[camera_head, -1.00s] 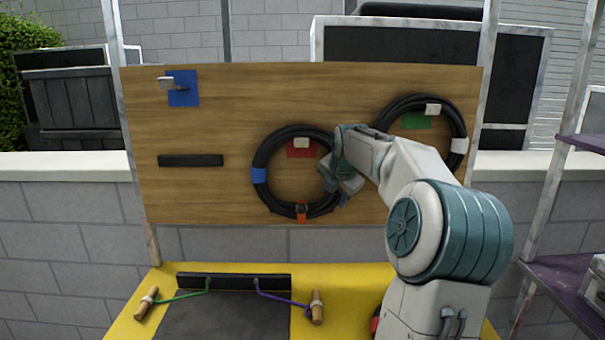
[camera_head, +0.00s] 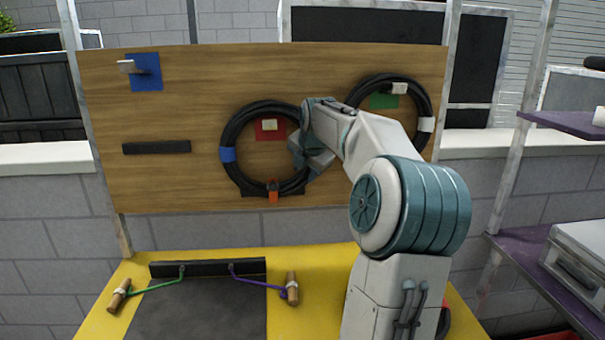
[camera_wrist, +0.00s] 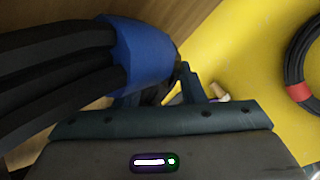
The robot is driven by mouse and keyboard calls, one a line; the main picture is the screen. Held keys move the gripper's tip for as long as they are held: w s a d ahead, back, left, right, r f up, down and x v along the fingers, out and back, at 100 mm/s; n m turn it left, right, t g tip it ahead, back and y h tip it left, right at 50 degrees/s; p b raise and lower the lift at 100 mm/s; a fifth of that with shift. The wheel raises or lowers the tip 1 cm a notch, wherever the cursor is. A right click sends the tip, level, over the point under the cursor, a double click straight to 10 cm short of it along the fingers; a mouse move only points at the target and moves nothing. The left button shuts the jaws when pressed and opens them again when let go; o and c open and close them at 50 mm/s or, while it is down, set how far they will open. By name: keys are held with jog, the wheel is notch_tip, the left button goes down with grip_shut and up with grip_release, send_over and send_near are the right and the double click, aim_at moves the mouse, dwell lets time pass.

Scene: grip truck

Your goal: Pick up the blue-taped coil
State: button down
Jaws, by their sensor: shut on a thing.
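The blue-taped coil (camera_head: 228,154) is a black ring of cable against the wooden board, around the red patch and its pale peg. Blue tape shows on its left side. My gripper (camera_head: 308,160) is at the coil's right side. In the wrist view, the black strands and a blue tape band (camera_wrist: 143,55) fill the upper left, right at the fingers. My gripper is shut on the coil there; the fingertips are mostly hidden. An orange piece (camera_head: 273,191) sits at the coil's bottom, over a dark ledge.
Another black coil (camera_head: 424,95) hangs upper right by a green patch. A blue patch with an empty peg (camera_head: 145,71) is upper left. A red-banded coil (camera_wrist: 300,92) lies on the yellow surface. Two wooden handles (camera_head: 292,288) on cords and purple shelves (camera_head: 530,247) stand nearby.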

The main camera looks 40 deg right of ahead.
notch_tip(320, 180, up, 6)
jog(key=shift+w+f, duration=0.1)
jog(key=shift+f, duration=0.1)
jog(key=shift+s+a, duration=0.1)
jog(key=shift+s, duration=0.2)
jog(key=s+a+b, duration=0.3)
jog(key=s+a, duration=0.2)
jog(key=s, duration=0.3)
jog(key=s+a+b, duration=0.3)
jog(key=s+a, duration=0.2)
jog(key=s, duration=0.3)
jog(key=shift+s, duration=0.1)
